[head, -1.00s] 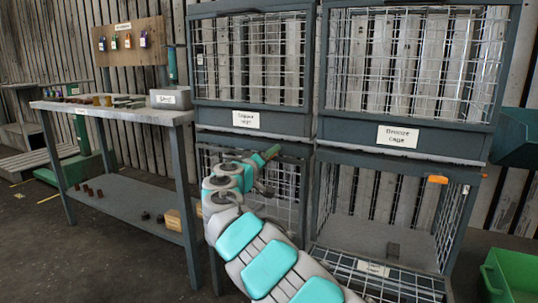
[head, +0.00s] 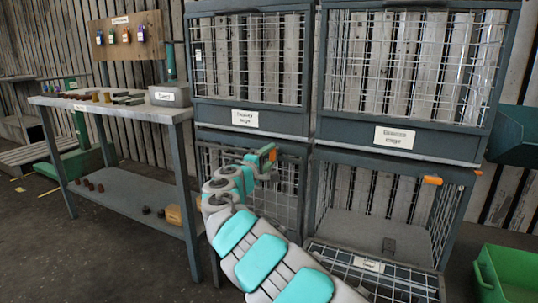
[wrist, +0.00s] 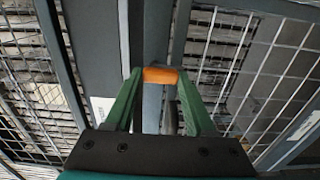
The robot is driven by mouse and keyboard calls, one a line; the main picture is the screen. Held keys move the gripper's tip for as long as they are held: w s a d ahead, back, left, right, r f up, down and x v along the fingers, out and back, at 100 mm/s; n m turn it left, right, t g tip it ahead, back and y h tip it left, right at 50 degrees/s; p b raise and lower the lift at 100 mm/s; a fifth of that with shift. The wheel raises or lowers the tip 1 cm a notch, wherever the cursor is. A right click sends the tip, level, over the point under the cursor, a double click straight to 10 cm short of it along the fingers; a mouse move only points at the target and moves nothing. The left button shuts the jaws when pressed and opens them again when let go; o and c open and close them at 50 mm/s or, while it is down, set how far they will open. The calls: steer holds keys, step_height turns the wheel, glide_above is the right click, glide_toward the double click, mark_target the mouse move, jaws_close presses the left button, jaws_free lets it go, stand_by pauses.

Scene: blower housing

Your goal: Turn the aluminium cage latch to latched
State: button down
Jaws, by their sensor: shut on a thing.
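My gripper (head: 266,152) is at the upper right of the lower left cage (head: 290,150), whose mesh front stands upright. In the wrist view, its two green fingers are shut on an orange latch handle (wrist: 160,75), which lies crosswise between the fingertips in front of a grey post. In the head view, only a small orange bit of the latch handle (head: 272,155) shows by the fingertips. I cannot read a label on this cage; my arm covers much of its front. The latch's pivot is hidden.
The lower right cage (head: 320,190) has its front panel (head: 400,285) lowered, and another orange latch (head: 432,180) at its upper right. Two mesh cages sit above. A workbench (head: 110,108) stands left; a green bin (head: 508,275) is at lower right.

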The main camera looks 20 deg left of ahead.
steer(key=shift+a, duration=0.1)
stand_by(0.3)
steer(key=shift+c, duration=1.2)
jaws_free()
steer(key=shift+s, duration=0.15)
steer(key=s+b, duration=0.1)
steer(key=s, duration=0.6)
steer(key=shift+s+a, duration=0.25)
steer(key=shift+s, duration=0.05)
